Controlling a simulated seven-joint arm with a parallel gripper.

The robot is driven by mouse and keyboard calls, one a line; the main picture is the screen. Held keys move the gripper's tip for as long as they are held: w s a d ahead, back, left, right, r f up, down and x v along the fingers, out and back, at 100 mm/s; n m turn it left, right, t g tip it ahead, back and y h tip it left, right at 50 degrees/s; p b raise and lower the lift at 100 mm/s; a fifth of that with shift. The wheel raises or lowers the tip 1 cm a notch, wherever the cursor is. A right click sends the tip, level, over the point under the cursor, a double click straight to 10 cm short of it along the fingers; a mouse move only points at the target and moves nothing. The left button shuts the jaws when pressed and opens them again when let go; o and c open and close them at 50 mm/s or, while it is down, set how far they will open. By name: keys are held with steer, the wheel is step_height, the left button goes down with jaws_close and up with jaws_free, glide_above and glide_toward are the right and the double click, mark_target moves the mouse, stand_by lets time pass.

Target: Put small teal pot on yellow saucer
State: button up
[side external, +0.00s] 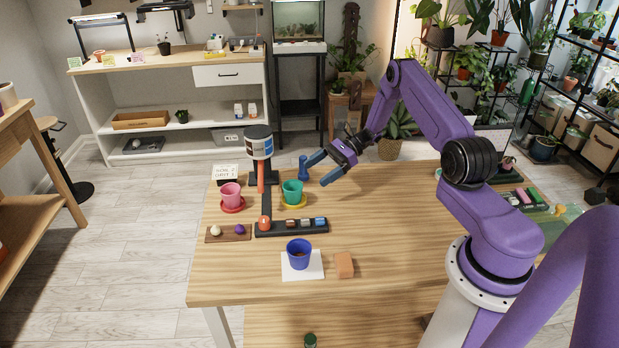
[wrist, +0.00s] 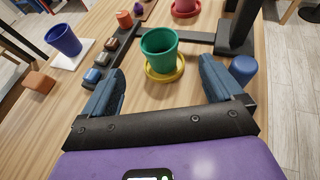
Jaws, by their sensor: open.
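The small teal pot (side external: 292,188) stands upright on the yellow saucer (side external: 300,205), near the far left part of the table. In the wrist view the pot (wrist: 158,52) sits with its base inside the rim of the yellow saucer (wrist: 180,73). My gripper (side external: 318,172) is open and empty, to the right of the pot in the side view. In the wrist view the two blue fingers (wrist: 160,85) are spread wide, with the pot ahead of the gap and apart from both fingers.
A pink pot (side external: 231,194) on a red saucer stands left of the teal pot. A black stand (side external: 264,172) rises behind. A blue cylinder (wrist: 243,70) is near a finger. A dark rack (side external: 290,229), blue pot (side external: 299,255) and brick (side external: 344,265) lie nearer. The table's right middle is clear.

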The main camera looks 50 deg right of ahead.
steer(key=shift+s+d+r, duration=0.1)
steer(key=shift+d+r, duration=0.05)
steer(key=shift+d, duration=0.05)
steer(key=s+a+r+n+g+h, duration=0.3)
steer(key=s+a+r+n+g, duration=0.25)
steer(key=a+n, duration=0.4)
steer(key=s+a+r+n+g+h, duration=0.3)
steer(key=s+a+r+n+g, duration=0.3)
steer(key=a, duration=0.6)
steer(key=s+r+n+t+h, duration=0.3)
steer(key=s+r+n, duration=0.1)
steer(key=s+n, duration=0.6)
steer(key=s+r+n+t+h, duration=0.3)
steer(key=s+n, duration=0.6)
steer(key=s, duration=0.4)
steer(key=shift+a+r+n, duration=0.25)
steer(key=shift+r+n, duration=0.1)
steer(key=shift+r, duration=0.5)
steer(key=shift+t, duration=0.25)
